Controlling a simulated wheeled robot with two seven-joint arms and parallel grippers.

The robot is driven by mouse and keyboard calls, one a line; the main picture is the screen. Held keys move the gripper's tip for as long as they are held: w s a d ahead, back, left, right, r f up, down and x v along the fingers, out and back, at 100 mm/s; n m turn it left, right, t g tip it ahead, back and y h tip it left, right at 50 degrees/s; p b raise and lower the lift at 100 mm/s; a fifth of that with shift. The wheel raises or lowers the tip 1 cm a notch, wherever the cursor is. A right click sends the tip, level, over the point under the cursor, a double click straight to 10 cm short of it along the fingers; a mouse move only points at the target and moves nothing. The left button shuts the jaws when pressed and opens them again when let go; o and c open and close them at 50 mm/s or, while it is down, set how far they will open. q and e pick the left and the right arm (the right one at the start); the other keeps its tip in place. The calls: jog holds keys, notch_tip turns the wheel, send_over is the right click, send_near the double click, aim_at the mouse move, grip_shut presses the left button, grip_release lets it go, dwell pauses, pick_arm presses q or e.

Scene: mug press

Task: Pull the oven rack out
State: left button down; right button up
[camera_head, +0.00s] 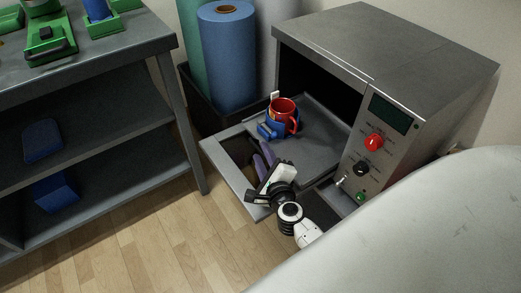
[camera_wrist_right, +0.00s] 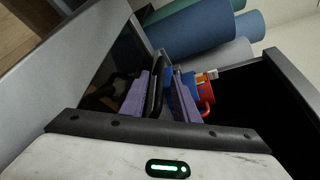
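The grey oven (camera_head: 390,55) stands with its front open, and a flat grey rack (camera_head: 322,135) reaches out of the opening. A red mug (camera_head: 284,112) stands in a blue holder at the rack's left side; its red part (camera_wrist_right: 206,97) also shows in the right wrist view. My right gripper (camera_head: 263,157) is just in front of the rack, over the lowered door frame. In the right wrist view its purple fingers (camera_wrist_right: 170,75) stand slightly apart with a dark strip between them. I cannot tell whether they touch the rack. My left gripper is not in view.
The lowered door (camera_head: 222,160) juts out below the rack. The control panel with a red knob (camera_head: 374,143) is to the right. Blue and green rolls (camera_head: 228,60) stand in a bin behind. A grey shelved table (camera_head: 95,125) is at left; wooden floor between is clear.

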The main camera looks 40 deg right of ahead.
jog(key=v, duration=0.7)
jog(key=shift+s+a+r, duration=0.15)
jog(key=shift+s+a, duration=0.05)
jog(key=shift+s, duration=0.15)
jog(key=shift+p, duration=0.3)
